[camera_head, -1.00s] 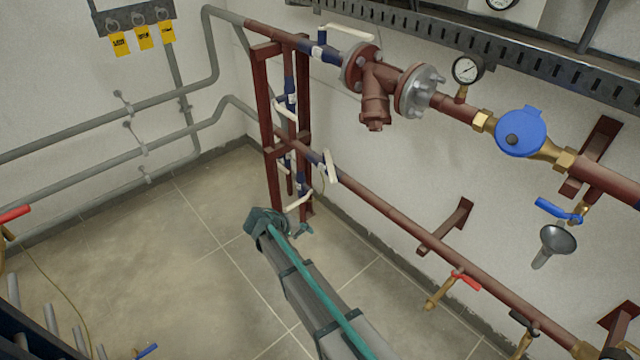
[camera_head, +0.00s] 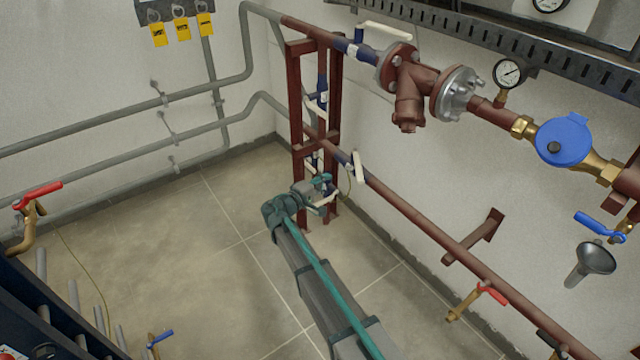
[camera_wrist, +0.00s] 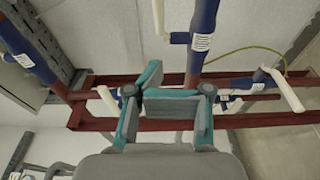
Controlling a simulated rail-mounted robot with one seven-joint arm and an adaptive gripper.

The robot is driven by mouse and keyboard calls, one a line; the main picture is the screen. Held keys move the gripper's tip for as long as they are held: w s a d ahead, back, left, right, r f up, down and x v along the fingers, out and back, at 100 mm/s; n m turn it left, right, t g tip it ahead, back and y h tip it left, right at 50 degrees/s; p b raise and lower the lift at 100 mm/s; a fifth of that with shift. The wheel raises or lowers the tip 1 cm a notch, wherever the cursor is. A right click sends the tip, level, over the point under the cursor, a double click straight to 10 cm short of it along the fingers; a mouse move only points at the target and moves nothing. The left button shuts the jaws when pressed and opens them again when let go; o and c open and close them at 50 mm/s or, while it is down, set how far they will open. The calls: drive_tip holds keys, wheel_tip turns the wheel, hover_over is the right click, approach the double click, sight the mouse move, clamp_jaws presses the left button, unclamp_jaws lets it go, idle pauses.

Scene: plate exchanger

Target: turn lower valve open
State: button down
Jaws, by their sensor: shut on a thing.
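The lower valve's white lever handle (camera_head: 331,196) is low on the red pipe frame in the head view, partly covered by my gripper (camera_head: 323,187). My gripper is at this handle, with its jaws closed on it. In the wrist view my gripper (camera_wrist: 178,84) shows teal fingers with grey pads in front of the red frame bars. A white lever end (camera_wrist: 106,99) shows just left of the fingers there; the held part is mostly hidden. The handle's exact angle cannot be told.
Another white lever (camera_head: 316,104) sits higher on the red frame (camera_head: 297,100), and one (camera_head: 357,166) is on the red pipe to the right. A long white lever (camera_wrist: 284,90) shows right of my fingers. Open tiled floor (camera_head: 200,270) lies left.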

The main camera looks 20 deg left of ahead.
sight(358, 165)
drive_tip(key=w+d, duration=0.5)
drive_tip(key=w, duration=0.1)
drive_tip(key=shift+w+d, duration=0.15)
drive_tip(key=shift+d, duration=0.1)
idle(0.3)
